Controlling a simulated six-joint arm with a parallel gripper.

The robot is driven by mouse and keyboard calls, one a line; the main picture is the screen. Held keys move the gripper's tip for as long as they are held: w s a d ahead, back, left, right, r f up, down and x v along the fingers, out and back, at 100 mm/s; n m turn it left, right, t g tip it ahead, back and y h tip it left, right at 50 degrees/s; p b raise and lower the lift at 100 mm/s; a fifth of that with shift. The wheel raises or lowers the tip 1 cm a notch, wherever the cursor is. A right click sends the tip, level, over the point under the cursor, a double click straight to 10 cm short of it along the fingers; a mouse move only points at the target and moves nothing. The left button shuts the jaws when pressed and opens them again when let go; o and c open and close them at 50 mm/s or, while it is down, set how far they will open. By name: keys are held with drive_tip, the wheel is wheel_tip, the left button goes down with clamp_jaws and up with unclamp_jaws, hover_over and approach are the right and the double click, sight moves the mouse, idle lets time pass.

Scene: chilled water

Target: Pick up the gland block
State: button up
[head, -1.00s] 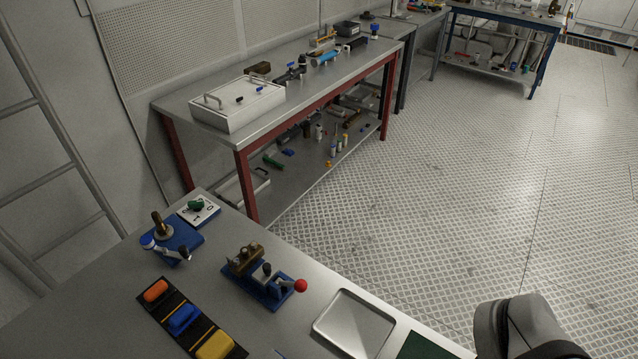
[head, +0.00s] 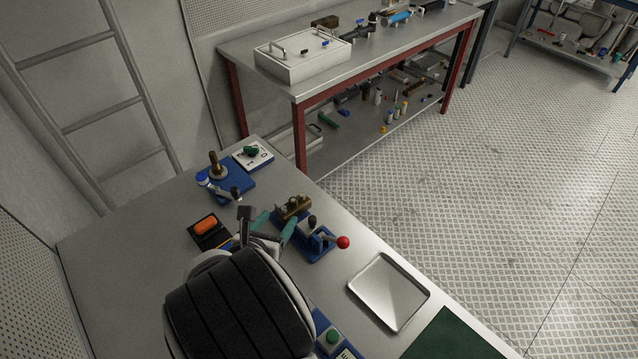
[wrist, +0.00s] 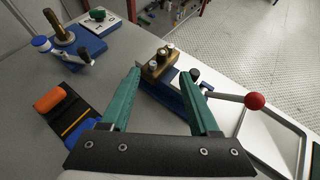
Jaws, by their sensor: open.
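A brass-coloured block with silver studs on top, which looks like the gland block (head: 293,206), sits on the back-left end of a blue clamp fixture (head: 318,248) with a red-knobbed lever. In the wrist view the block (wrist: 156,66) is just beyond and between the fingertips, slightly left of centre. My gripper (head: 277,223) has green fingers. They are open and empty, and the wrist view shows a wide gap between them (wrist: 163,76). The block's lower part and its seat are partly hidden; I cannot tell whether a finger touches it.
The red knob (head: 344,242) stands right of the fixture. Left are a blue base with a brass post (head: 216,166), a white plate with a green knob (head: 252,153), and a dark holder with an orange piece (head: 206,226). An empty metal tray (head: 390,292) lies front right.

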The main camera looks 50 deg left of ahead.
sight(292, 202)
drive_tip(key=x, duration=0.8)
drive_tip(key=shift+w+r, duration=0.1)
drive_tip(key=shift+w, duration=0.15)
drive_tip(key=shift+d, duration=0.1)
clamp_jaws()
drive_tip(key=shift+r, duration=0.1)
idle(0.7)
